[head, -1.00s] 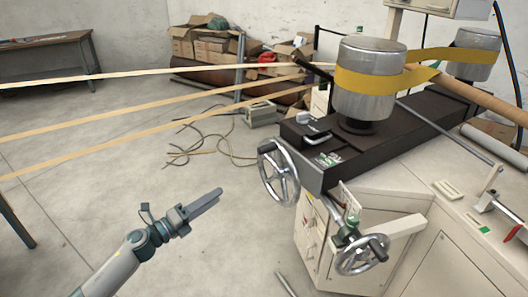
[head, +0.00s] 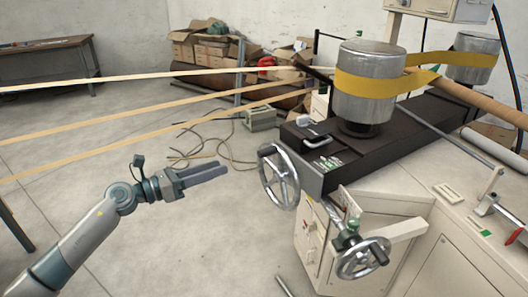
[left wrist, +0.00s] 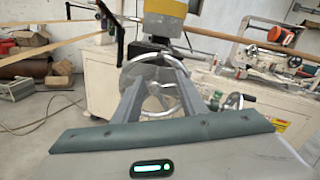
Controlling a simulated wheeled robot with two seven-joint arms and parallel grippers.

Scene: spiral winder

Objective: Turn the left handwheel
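The left handwheel (head: 282,178) is a metal spoked wheel on the near left end of the dark machine bed. It also shows in the left wrist view (left wrist: 158,86), straight ahead, partly covered by my fingers. My left gripper (head: 226,169) is left of the wheel and apart from it in the head view, with its fingers pointing at it. In the left wrist view the two fingers are spread with nothing between them. The right handwheel (head: 362,259) is lower and to the right, with a dark handle. My right gripper is not in view.
A steel drum (head: 366,103) with a yellow band stands on the dark bed (head: 375,150). Pale strips (head: 130,136) run across the room from the left. Cables (head: 215,150) lie on the floor behind my gripper. Open floor lies left of the machine.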

